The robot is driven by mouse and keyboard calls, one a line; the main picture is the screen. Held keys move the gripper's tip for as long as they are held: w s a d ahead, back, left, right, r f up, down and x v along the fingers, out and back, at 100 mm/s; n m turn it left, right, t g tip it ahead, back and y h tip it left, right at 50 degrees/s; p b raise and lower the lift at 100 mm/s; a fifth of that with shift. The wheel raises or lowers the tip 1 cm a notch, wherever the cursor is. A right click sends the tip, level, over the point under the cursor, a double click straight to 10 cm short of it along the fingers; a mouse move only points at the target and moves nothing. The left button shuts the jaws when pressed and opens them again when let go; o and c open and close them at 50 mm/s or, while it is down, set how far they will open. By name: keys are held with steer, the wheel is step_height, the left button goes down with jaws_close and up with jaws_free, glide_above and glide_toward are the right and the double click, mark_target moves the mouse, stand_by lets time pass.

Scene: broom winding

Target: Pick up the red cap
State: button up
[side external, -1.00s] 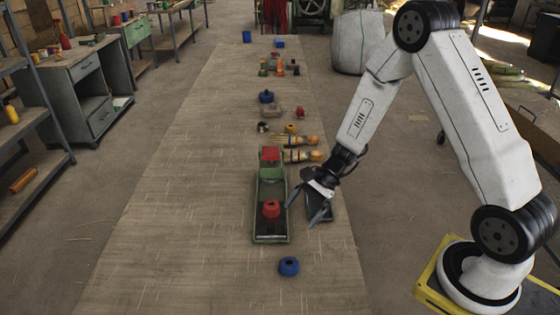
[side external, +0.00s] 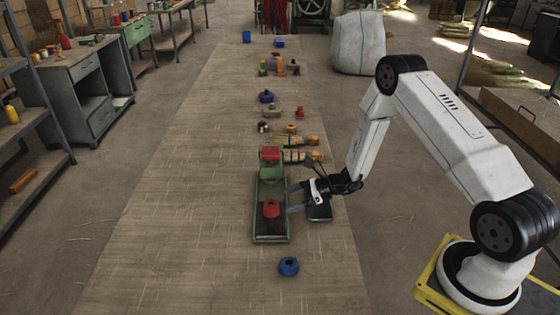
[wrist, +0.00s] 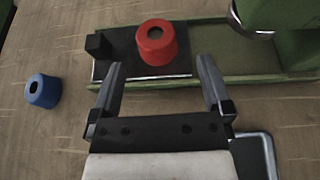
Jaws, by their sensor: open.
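The red cap (side external: 271,209) is a short ring-like piece with a hole in its top. It sits upright on the dark plate at the near end of the green machine (side external: 270,238). In the wrist view the red cap (wrist: 156,43) lies just beyond the fingertips, between their lines. My gripper (side external: 290,199) is just right of the cap, low and pointing left towards it. In the wrist view my gripper (wrist: 162,65) has its fingers wide apart with nothing between them.
A blue cap (side external: 289,266) stands on the table (side external: 170,235) nearer the camera. A dark tray (side external: 319,213) lies under my gripper. A red block (side external: 270,154) tops the machine's far end. Brushes (side external: 300,156) lie behind it. The table's left side is clear.

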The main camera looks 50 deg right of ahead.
mark_target(274, 204)
steer(key=shift+x, duration=3.45)
steer(key=shift+s+a+r, duration=0.1)
steer(key=shift+a, duration=0.1)
steer(key=c, duration=1.3)
steer(key=shift+r, duration=0.15)
